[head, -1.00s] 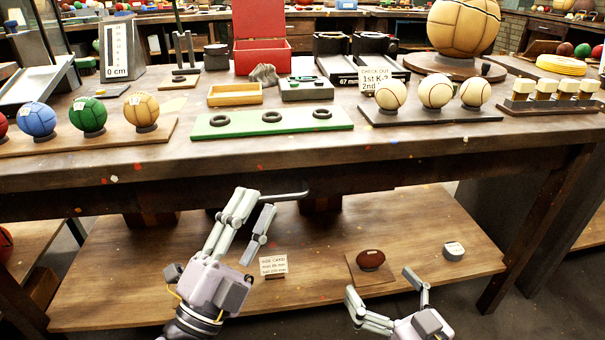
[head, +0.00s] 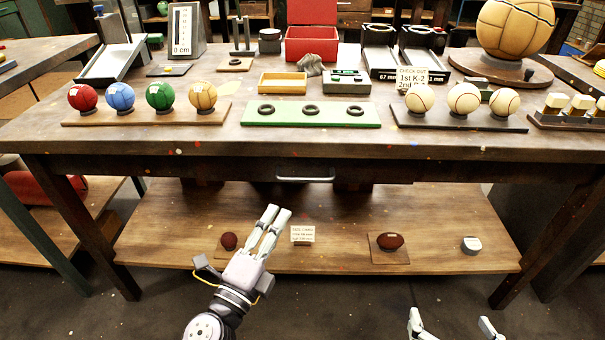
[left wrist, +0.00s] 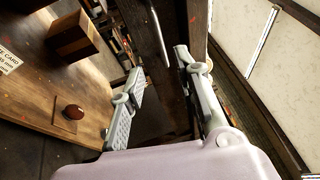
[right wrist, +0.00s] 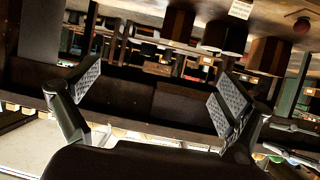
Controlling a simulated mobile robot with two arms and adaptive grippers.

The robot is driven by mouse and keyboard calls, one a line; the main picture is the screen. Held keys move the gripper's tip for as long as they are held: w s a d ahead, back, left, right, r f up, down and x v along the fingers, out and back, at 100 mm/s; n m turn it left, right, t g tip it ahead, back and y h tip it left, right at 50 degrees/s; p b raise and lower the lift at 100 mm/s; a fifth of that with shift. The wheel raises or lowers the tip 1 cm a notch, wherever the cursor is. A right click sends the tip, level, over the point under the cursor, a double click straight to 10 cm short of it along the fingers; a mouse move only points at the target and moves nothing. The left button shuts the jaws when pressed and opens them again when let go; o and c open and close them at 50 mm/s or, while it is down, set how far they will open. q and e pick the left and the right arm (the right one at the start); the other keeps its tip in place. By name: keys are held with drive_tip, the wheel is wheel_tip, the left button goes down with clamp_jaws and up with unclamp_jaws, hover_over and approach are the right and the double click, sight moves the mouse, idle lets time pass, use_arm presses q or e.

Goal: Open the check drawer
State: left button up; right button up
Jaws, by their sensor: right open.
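The metal bar handle (head: 305,178) of the drawer is at the middle of the workbench's front, under the tabletop edge. The drawer front appears flush with the dark bench front. My left gripper (head: 278,212) is below and slightly left of the handle, apart from it, with its fingers spread and empty. In the left wrist view, the handle (left wrist: 160,35) shows beyond the gap between the open fingers (left wrist: 158,62). My right gripper (head: 449,318) is low at the bottom edge, open and empty, far from the handle. Its spread fingers (right wrist: 155,80) also show in the right wrist view.
The bench top holds a green board (head: 312,120) with dark rings, colored balls on a wooden stand (head: 140,116), pale balls and a checkout card (head: 412,78). The lower shelf (head: 340,258) carries a small card (head: 302,234) and a brown ball (head: 390,241). The floor in front is clear.

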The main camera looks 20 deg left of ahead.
use_arm(q)
drive_tip(key=p, duration=0.2)
approach(302, 180)
drive_tip(key=x, duration=1)
drive_tip(key=shift+w+f, duration=0.15)
drive_tip(key=shift+w, duration=0.1)
use_arm(e)
drive_tip(key=s+d+f+g+h, duration=0.2)
drive_tip(key=s+d+f+g, duration=0.2)
drive_tip(key=s+f+g, duration=0.3)
drive_tip(key=s, duration=0.3)
drive_tip(key=shift+s+f, duration=0.3)
drive_tip(key=shift+f, duration=0.05)
use_arm(q)
clamp_jaws()
